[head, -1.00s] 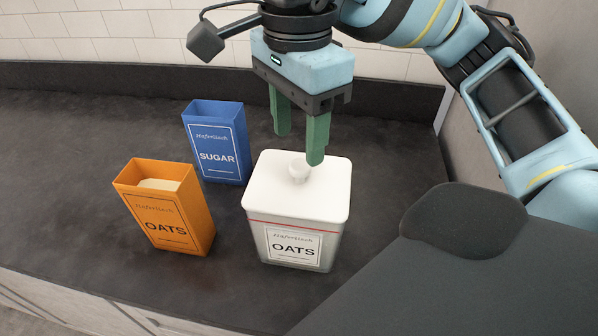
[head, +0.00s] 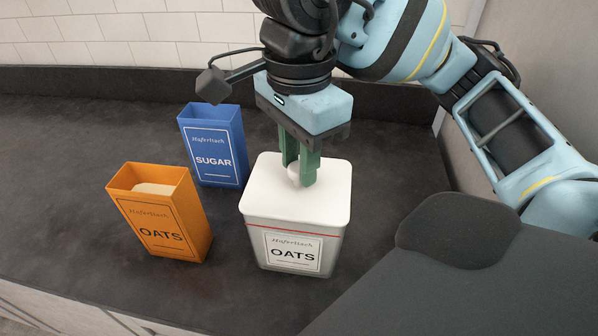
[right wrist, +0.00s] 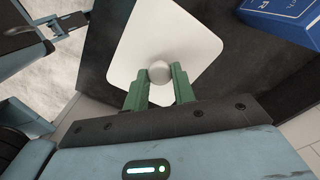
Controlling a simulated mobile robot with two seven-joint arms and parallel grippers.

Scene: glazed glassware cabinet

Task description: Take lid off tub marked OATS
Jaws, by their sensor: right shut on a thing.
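The tub marked OATS (head: 291,250) stands upright on the dark counter, with a white lid (head: 323,199) seated on top. A round white knob (head: 294,175) sits in the middle of the lid. My right gripper (head: 300,181) reaches down from above, its green fingers shut on the knob, one on each side. In the right wrist view, the knob (right wrist: 159,72) is between the fingertips, over the white lid (right wrist: 190,38). The tub's body is hidden there.
An orange box marked OATS (head: 160,225), open with pale contents, stands left of the tub. A blue box marked SUGAR (head: 213,150) stands behind it. The dark counter (head: 70,150) is clear at the far left. A tiled wall (head: 120,35) is behind.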

